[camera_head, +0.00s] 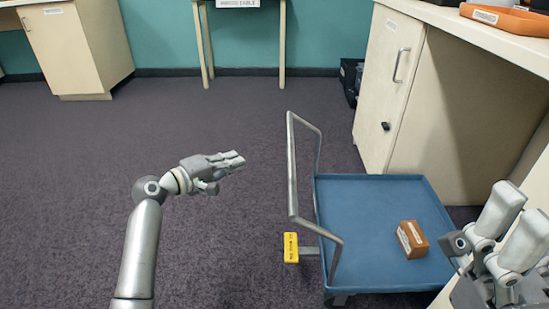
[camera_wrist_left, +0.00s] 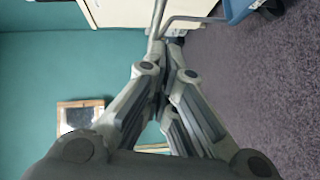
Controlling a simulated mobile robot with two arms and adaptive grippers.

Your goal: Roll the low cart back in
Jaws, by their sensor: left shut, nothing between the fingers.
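The low cart has a blue platform (camera_head: 355,225) with a raised rim and a grey tube handle (camera_head: 292,165) standing at its left end.
A brown box (camera_head: 412,239) sits on the cart. A cream counter with a cabinet door (camera_head: 388,85) stands to the right, with an open bay under its top beside the cart. Dark carpet (camera_head: 90,165) is clear to the left. A small table (camera_head: 282,45) stands at the back wall.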

